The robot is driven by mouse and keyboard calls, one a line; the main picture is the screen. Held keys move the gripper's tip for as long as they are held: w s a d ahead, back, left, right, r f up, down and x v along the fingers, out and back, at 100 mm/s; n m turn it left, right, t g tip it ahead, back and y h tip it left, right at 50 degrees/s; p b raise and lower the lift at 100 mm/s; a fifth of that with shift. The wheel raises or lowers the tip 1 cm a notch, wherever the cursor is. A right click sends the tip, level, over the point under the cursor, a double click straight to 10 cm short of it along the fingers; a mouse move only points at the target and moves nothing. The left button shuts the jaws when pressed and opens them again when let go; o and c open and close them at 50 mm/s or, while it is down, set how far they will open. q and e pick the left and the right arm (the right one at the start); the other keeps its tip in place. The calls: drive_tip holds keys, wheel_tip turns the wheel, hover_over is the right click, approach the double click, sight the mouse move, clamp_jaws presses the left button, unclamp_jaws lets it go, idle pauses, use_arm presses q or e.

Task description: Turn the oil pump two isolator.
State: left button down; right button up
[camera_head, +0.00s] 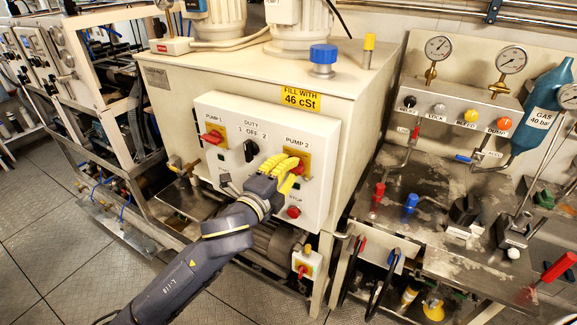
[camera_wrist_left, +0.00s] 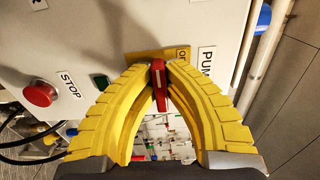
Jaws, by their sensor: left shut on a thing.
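The pump 2 isolator, a red handle (camera_wrist_left: 160,88) on a yellow plate (camera_head: 304,157), sits at the upper right of the white control panel (camera_head: 232,112), beneath the "PUMP 2" label. My left gripper (camera_head: 285,170) reaches it from the front, its yellow fingers covering much of the isolator in the head view. In the left wrist view, the fingertips of my left gripper (camera_wrist_left: 160,68) are shut on the red handle, one on each side. Part of the plate's lettering is hidden. My right gripper is not in view.
The pump 1 isolator (camera_head: 213,136) and black duty selector (camera_head: 251,150) are left of my gripper. A red stop button (camera_head: 293,212) is below; it also shows in the left wrist view (camera_wrist_left: 39,93). A bench with valves and gauges (camera_head: 512,59) stands at the right.

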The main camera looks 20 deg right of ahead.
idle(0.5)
use_arm(q)
drive_tip(key=c, duration=1.5)
unclamp_jaws()
drive_tip(key=shift+o, duration=0.2)
drive_tip(key=v, duration=1.2)
